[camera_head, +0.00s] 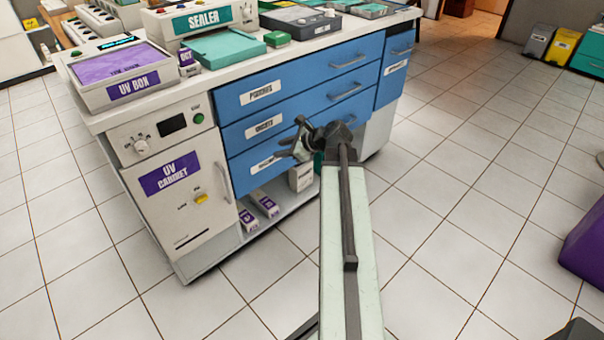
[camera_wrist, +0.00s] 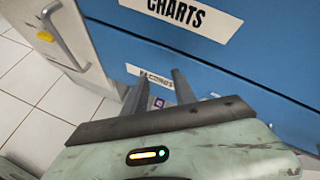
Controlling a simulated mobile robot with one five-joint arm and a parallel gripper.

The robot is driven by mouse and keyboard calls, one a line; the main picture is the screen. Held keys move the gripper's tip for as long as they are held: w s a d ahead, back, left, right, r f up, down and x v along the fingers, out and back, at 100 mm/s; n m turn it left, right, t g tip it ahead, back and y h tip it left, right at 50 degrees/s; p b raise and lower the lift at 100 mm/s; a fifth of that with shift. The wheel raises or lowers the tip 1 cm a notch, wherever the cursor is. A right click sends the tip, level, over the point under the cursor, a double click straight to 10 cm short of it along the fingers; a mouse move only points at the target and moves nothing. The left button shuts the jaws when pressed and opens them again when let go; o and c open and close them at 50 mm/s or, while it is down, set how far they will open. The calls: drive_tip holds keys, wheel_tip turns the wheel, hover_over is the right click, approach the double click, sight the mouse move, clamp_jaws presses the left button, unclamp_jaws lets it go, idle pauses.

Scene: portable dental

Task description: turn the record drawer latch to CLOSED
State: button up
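The record drawer (camera_head: 241,176) is the lowest blue drawer in the cabinet's main stack. In the wrist view its face (camera_wrist: 140,64) shows a partly hidden RECORDS label (camera_wrist: 146,86). My gripper (camera_head: 298,141) is in front of this drawer in the head view and covers part of it. In the wrist view my gripper (camera_wrist: 155,84) has its two dark fingers apart, with nothing clearly held between them. A small purple-and-white patch shows between the fingers; I cannot tell what it is. I cannot make out the drawer's latch or its setting in either view.
The UV cabinet (camera_head: 179,222), with a yellow knob (camera_head: 201,199) and a bar handle (camera_head: 222,182), stands left of the drawers. Small boxes (camera_head: 264,203) sit on the low shelf.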

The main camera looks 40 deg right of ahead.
drive_tip(key=s+d+f+m+t+h+b, duration=0.1)
drive_tip(key=s+d+f+m+b, duration=0.1)
drive_tip(key=d+m+b, duration=0.3)
drive_tip(key=s+d+f+m+t+h+b, duration=0.1)
drive_tip(key=s+d+f+m+t, duration=0.15)
drive_tip(key=d, duration=0.45)
drive_tip(key=b+x, duration=0.3)
drive_tip(key=x, duration=0.5)
drive_tip(key=shift+w+f+g, duration=0.25)
drive_tip(key=shift+f+g, duration=0.2)
drive_tip(key=shift+a, duration=0.1)
clamp_jaws()
